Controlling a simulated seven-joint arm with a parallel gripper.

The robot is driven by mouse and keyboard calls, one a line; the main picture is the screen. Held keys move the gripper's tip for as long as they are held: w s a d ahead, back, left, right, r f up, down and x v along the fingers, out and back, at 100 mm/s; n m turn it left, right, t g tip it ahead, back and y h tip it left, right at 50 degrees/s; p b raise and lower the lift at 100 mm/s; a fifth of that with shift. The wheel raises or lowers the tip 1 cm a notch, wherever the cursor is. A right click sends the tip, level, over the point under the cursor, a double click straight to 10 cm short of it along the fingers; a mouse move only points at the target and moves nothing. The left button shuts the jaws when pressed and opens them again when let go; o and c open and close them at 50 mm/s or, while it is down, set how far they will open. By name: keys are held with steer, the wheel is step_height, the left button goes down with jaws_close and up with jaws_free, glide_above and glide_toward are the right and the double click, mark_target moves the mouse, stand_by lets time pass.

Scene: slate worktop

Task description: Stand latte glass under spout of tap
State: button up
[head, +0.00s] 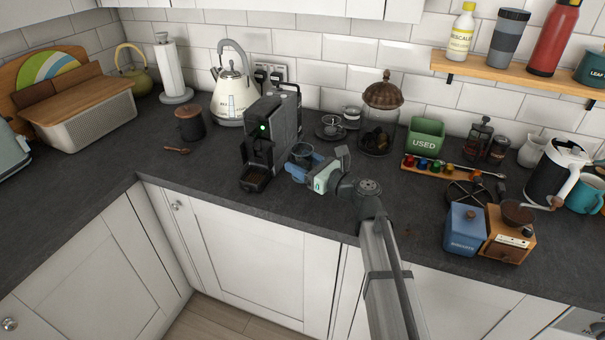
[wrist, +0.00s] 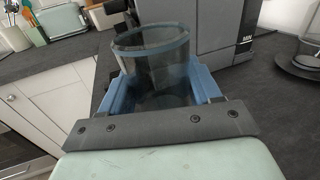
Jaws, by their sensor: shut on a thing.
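The latte glass (head: 301,152) is a clear tumbler with a bluish rim, roughly upright and seemingly empty. My gripper (head: 302,170) is shut on it, to the right of the black coffee machine (head: 285,122). In the wrist view the glass (wrist: 152,62) stands between the blue fingers of my gripper (wrist: 160,92). Its lower part is partly hidden by them. The coffee machine's side (wrist: 212,28) rises close behind the glass in that view. Its drip tray (head: 256,180) juts out at the front left and looks empty. I cannot make out a sink tap.
A cream kettle (head: 233,95) stands behind the machine at left. A saucer with a cup (head: 330,127) and a domed jar (head: 379,115) stand behind my gripper. A capsule rack (head: 440,168) lies to the right.

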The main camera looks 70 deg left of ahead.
steer(key=shift+f, duration=1.75)
steer(key=shift+f, duration=0.1)
steer(key=o, duration=1.2)
steer(key=shift+f, duration=0.1)
steer(key=shift+w+d, duration=0.15)
steer(key=shift+d, duration=0.15)
steer(key=v, duration=0.7)
steer(key=shift+d, duration=0.3)
glide_toward(311, 154)
steer(key=x, duration=0.5)
